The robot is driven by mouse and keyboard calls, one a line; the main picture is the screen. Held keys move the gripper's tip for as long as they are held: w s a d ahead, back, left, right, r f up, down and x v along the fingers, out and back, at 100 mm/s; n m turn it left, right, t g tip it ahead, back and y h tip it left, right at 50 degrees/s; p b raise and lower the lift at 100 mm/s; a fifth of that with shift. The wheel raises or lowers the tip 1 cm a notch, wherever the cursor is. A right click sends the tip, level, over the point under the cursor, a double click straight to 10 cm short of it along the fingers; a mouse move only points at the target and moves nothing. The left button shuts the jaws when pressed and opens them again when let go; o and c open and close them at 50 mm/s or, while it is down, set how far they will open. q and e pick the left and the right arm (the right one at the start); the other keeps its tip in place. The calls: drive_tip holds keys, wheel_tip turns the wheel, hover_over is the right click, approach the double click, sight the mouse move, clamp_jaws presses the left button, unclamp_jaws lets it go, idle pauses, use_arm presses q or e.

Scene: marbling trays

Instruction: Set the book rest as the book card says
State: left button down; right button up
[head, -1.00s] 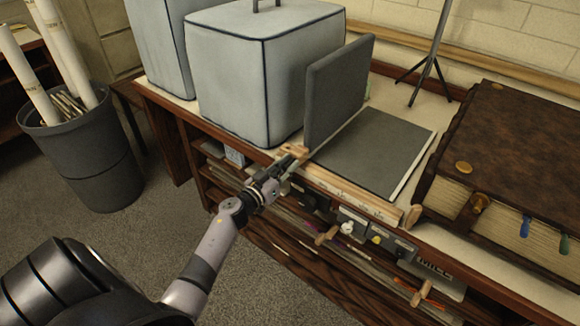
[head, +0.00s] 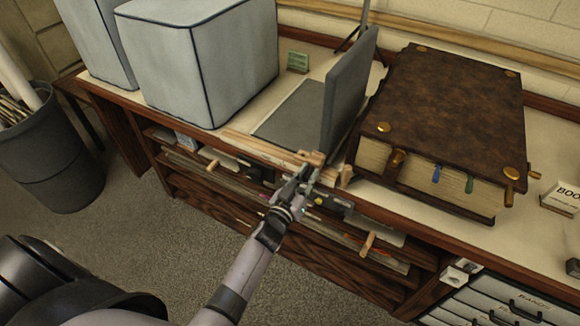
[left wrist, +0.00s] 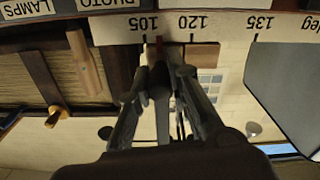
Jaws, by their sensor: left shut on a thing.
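The book rest's upright grey panel (head: 348,95) stands at the right end of its dark flat base (head: 288,118), close to the large brown book. A light wooden rail (head: 250,143) runs along its front. My left gripper (head: 303,174) is shut on a small wooden block (head: 314,157) at the panel's front foot. In the left wrist view, upside down, a degree scale (left wrist: 225,27) reads 105, 120 and 135, and the gripper (left wrist: 165,62) is between the 105 and 120 labels. A card starting "BOO" (head: 563,198) lies at the far right, cut off. My right gripper is out of view.
The brown book (head: 445,105) has brass corners and ribbons. Grey covered boxes (head: 200,65) and a small green card (head: 298,62) stand on the worktop. Wooden handles (head: 368,243) jut from the front below. A bin (head: 45,150) stands on the floor at left.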

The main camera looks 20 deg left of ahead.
use_arm(q)
drive_tip(key=shift+d, duration=0.8)
drive_tip(key=c, duration=1.5)
unclamp_jaws()
drive_tip(key=shift+s, duration=0.1)
drive_tip(key=shift+a, duration=0.1)
drive_tip(key=s, duration=0.8)
drive_tip(key=s+a, duration=0.1)
drive_tip(key=s, duration=0.3)
